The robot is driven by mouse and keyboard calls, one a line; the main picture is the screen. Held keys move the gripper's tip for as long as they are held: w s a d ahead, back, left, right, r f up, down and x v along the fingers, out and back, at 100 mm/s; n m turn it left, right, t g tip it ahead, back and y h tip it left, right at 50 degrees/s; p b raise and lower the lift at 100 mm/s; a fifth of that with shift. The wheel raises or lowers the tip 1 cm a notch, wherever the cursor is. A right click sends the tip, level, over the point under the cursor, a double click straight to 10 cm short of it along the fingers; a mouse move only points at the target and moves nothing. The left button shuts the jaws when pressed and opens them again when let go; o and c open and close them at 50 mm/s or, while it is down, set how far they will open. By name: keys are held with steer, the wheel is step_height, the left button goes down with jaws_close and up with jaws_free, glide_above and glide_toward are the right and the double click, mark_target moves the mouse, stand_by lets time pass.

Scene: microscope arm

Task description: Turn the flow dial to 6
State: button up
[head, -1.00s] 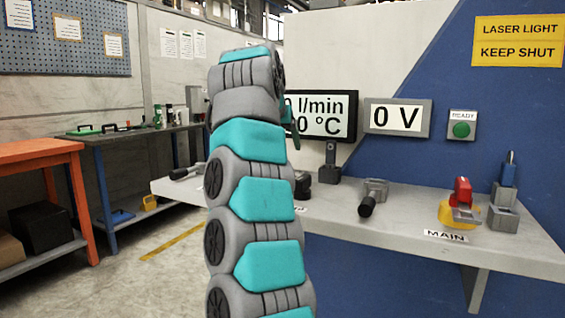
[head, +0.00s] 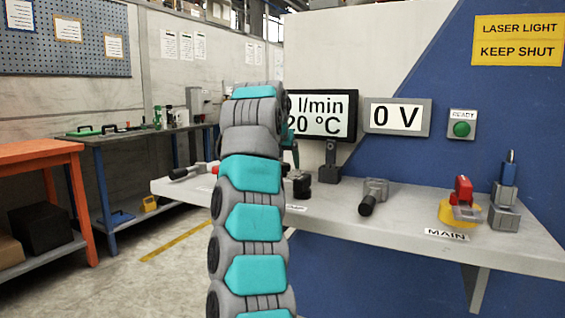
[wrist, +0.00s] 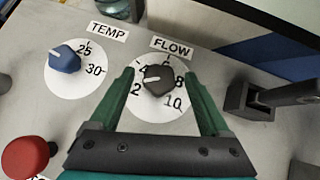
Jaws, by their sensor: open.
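The flow dial is a dark knob (wrist: 158,85) on a white round scale (wrist: 174,113) marked 2 to 10, under the FLOW label (wrist: 172,47). In the head view my arm hides most of the gripper and the dial. A display (head: 325,117) there reads l/min and 20 °C; the flow number is hidden.
A blue TEMP knob (wrist: 65,59) is left of the flow dial, and a red button (wrist: 28,158) is at lower left. A dark display stand (wrist: 250,101) is close on the right. A lever (head: 371,196) and the red MAIN switch (head: 462,191) are further right.

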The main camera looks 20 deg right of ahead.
jaws_close()
stand_by(0.7)
